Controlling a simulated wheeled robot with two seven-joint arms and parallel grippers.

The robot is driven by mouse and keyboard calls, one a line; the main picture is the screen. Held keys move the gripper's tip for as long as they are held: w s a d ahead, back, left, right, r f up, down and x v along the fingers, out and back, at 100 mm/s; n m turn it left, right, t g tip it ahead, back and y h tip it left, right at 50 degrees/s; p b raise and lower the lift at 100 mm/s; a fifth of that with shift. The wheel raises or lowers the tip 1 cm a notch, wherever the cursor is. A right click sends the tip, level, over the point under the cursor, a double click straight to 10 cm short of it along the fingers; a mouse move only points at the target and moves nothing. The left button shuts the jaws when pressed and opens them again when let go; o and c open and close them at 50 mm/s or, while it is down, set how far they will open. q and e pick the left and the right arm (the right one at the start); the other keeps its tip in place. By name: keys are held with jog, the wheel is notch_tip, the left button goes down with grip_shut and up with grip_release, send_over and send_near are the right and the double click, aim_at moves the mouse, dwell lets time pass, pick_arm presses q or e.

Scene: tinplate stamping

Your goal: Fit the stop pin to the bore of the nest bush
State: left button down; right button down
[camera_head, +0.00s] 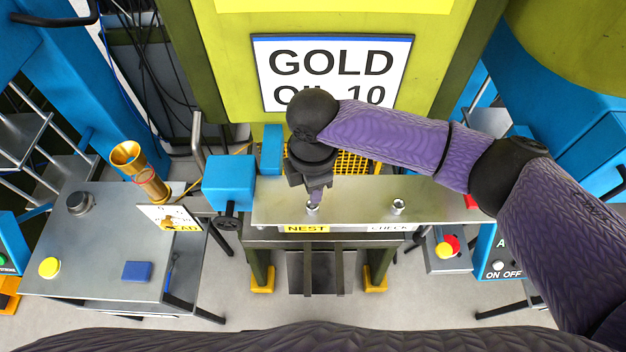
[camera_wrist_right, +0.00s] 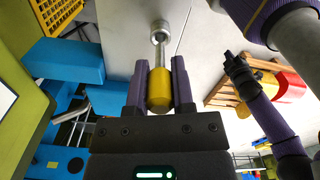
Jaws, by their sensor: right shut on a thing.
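The nest bush (camera_head: 312,208) is a small metal ring on the steel plate (camera_head: 355,190), behind the "NEST" label. My right gripper (camera_head: 316,190) points down just above it. In the right wrist view, the right gripper (camera_wrist_right: 159,88) is shut on the yellow grip of the stop pin (camera_wrist_right: 159,92). The pin's silver shaft points at the nest bush (camera_wrist_right: 160,30), its tip at or very near the mouth. I cannot tell whether the tip is inside the bore. My left gripper (camera_wrist_right: 237,70) shows small and dark in the wrist view, its jaws unclear.
A second bush (camera_head: 398,206) stands on the plate behind the "CHECK" label. A blue block-shaped unit (camera_head: 229,183) is left of the plate. A side table (camera_head: 105,240) holds a brass cup (camera_head: 130,160) and a blue block (camera_head: 137,271). A red button (camera_head: 453,242) is at right.

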jog(key=shift+f+b, duration=0.75)
jog(key=shift+f, duration=0.8)
jog(key=shift+c, duration=2)
grip_release()
notch_tip(320, 180, up, 10)
jog(key=shift+r+b, duration=0.1)
jog(key=shift+b, duration=0.45)
jog(key=shift+s, duration=0.1)
